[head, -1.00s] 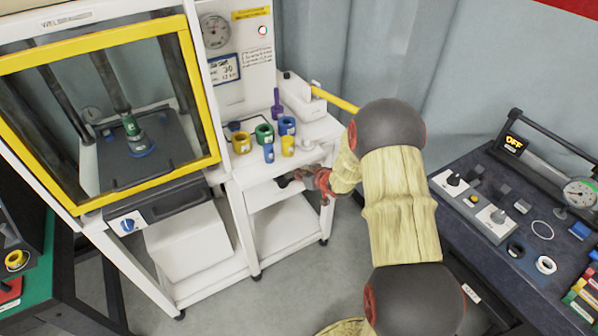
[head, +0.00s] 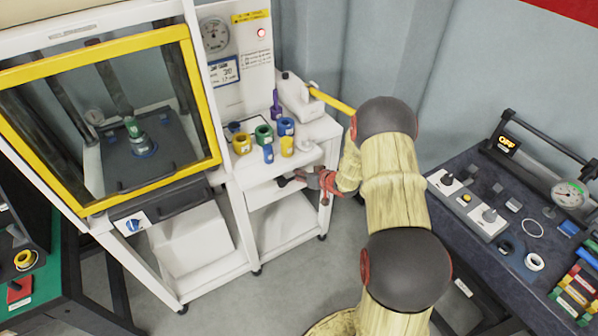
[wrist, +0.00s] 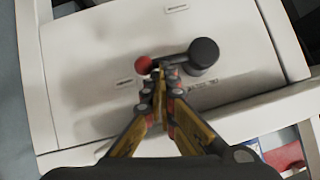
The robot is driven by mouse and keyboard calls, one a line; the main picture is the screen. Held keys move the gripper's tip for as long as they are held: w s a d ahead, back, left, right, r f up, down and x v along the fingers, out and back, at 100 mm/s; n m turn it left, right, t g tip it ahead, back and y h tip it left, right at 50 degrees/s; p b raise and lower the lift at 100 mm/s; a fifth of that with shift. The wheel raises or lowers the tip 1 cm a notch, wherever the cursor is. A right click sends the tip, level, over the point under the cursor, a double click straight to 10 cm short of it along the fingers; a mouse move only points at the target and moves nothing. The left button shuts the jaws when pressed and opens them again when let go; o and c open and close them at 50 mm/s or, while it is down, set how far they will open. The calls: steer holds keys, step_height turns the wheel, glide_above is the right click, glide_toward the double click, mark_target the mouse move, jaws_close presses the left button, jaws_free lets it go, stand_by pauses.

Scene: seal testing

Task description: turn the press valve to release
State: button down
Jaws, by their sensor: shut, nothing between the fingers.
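The press valve appears in the wrist view as a black round hub (wrist: 203,54) with a short lever ending in a red ball (wrist: 143,65), on a white panel. My gripper (wrist: 158,72) is shut and empty, its fingertips at the lever between the ball and the hub. They overlap the lever; whether they touch it I cannot tell. In the head view, my gripper (head: 304,177) is low beside the white stand, by the black hub (head: 283,182) under the top shelf. The lever's red ball cannot be made out there.
The press (head: 110,120) with a yellow-framed window stands left of the stand. Several coloured rings and plugs, including a green ring (head: 264,134), sit on the stand's top (head: 310,130) above my gripper. A dark bench (head: 470,200) with instruments stands on the right.

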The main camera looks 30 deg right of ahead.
step_height(320, 180, down, 9)
steer(key=a+m+t+y, duration=0.2)
steer(key=m+y, duration=0.6)
steer(key=m, duration=0.1)
steer(key=shift+r+t, duration=0.15)
steer(key=shift+t, duration=0.25)
stand_by(0.5)
steer(key=shift+a+b, duration=0.3)
steer(key=shift+b, duration=0.05)
stand_by(0.4)
steer(key=shift+s, duration=0.2)
stand_by(0.3)
